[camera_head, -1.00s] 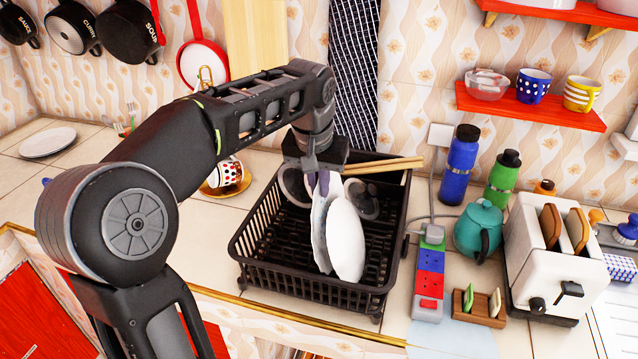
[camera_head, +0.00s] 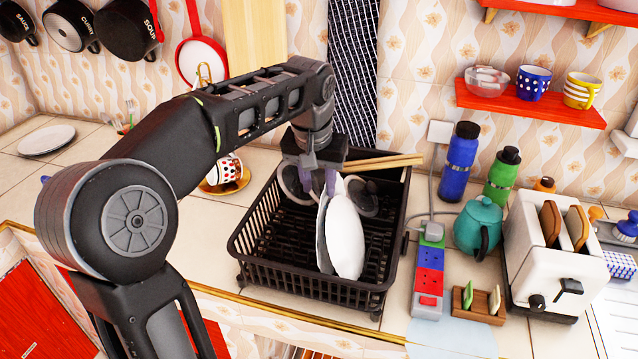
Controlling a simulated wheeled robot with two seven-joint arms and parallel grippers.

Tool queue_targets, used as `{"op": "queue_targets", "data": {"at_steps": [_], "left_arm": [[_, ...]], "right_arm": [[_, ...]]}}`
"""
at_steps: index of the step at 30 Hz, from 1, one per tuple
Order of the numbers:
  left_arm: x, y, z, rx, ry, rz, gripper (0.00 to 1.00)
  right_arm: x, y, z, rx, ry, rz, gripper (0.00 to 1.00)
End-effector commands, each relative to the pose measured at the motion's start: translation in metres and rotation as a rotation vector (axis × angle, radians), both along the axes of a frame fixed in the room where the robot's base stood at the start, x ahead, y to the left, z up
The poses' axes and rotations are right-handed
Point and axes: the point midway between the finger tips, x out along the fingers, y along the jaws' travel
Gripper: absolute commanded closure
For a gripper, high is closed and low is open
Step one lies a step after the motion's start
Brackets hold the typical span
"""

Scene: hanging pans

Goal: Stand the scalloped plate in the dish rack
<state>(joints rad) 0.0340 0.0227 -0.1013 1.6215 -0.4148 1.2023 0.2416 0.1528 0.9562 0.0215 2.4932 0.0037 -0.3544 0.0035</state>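The scalloped plate (camera_head: 322,240) is white and stands on edge in the black dish rack (camera_head: 300,285), tilted slightly. It is close beside a smooth white plate (camera_head: 345,238) on its right, which partly hides it. I cannot tell whether the two plates touch. My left gripper (camera_head: 319,186) is over the rack at the top of the scalloped plate, pointing down. Its two fingers are spread apart, and I see no grip on the plate. My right gripper is not in view.
Chopsticks (camera_head: 384,162) lie across the rack's back edge, and dark round items (camera_head: 362,198) stand inside behind the plates. A power strip (camera_head: 428,275), teal teapot (camera_head: 478,228) and toaster (camera_head: 550,255) stand to the right. A polka-dot cup (camera_head: 225,170) is at left.

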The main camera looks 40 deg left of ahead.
Motion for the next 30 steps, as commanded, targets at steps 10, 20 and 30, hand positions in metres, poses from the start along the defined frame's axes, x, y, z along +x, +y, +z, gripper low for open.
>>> {"op": "queue_targets", "data": {"at_steps": [10, 20, 30], "left_arm": [[-0.011, -0.004, 0.047, 0.001, -0.006, 0.001, 0.68], [-0.018, -0.007, 0.074, 0.001, -0.002, 0.0, 0.68], [-0.018, -0.007, 0.074, 0.0, -0.001, 0.0, 0.68]], "right_arm": [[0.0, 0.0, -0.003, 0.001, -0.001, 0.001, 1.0], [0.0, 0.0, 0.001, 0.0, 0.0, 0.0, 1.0], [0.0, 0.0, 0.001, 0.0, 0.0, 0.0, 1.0]]}}
